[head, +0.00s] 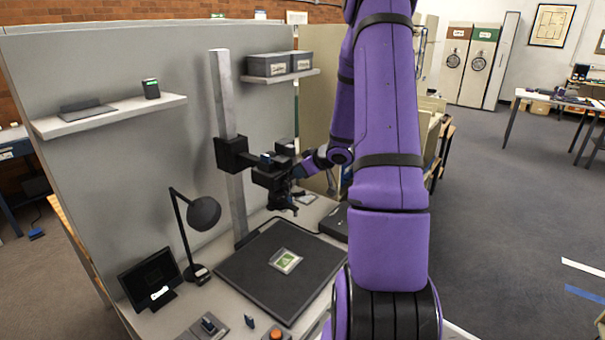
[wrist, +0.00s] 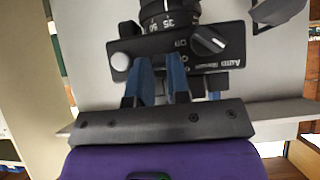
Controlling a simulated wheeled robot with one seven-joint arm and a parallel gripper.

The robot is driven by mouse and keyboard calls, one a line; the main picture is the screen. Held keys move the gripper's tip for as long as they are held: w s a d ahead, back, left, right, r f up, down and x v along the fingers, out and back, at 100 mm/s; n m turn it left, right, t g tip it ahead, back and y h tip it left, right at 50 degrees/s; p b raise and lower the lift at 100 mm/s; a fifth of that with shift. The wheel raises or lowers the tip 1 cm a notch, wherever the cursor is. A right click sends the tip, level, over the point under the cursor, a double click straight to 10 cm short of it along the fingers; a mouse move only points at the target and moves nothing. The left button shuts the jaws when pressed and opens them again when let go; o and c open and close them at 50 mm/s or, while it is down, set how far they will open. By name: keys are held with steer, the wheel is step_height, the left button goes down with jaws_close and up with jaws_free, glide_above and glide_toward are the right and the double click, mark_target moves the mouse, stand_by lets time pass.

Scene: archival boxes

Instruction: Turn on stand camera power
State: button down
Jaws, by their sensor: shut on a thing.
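The stand camera (head: 270,178) is a black body with its lens pointing down, mounted on an arm off a grey upright column. In the wrist view its control face (wrist: 215,48) fills the upper middle, with a ribbed lens ring (wrist: 168,14), a grey knob (wrist: 122,61) and a dial marked Auto and Manual (wrist: 208,40). My gripper (wrist: 162,66) has its two blue fingers at the lower edge of this face, below the lens and left of the dial. The fingers are shut on a small part of the camera, which they mostly hide. The power switch's setting cannot be read.
Below the camera, a dark copy board (head: 245,275) holds a small green-centred item (head: 286,261). A desk lamp (head: 203,212) and small monitor (head: 150,280) stand at left. Shelves (head: 110,115) hang on the grey partition behind. Open floor lies at right.

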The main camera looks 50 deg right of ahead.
stand_by(0.4)
steer(key=c, duration=1.1)
jaws_free()
steer(key=shift+r, duration=0.1)
steer(key=v, duration=1)
steer(key=shift+s+d+r, duration=0.1)
steer(key=shift+s+r, duration=0.15)
steer(key=w+a+r+m+g+h, duration=0.15)
steer(key=a+r+h, duration=0.45)
steer(key=a+r, duration=0.9)
steer(key=s+a+r+g+y, duration=0.1)
steer(key=s+a, duration=0.5)
steer(key=a, duration=0.1)
steer(key=s+a+r+g+y, duration=0.1)
steer(key=s+a+y, duration=0.1)
steer(key=s+a, duration=0.4)
steer(key=s+a+r+g+y, duration=0.1)
steer(key=s+a+y, duration=0.1)
steer(key=s+a, duration=0.4)
steer(key=shift+s+a+n, duration=0.3)
steer(key=shift+a+n, duration=0.05)
steer(key=shift+a, duration=0.6)
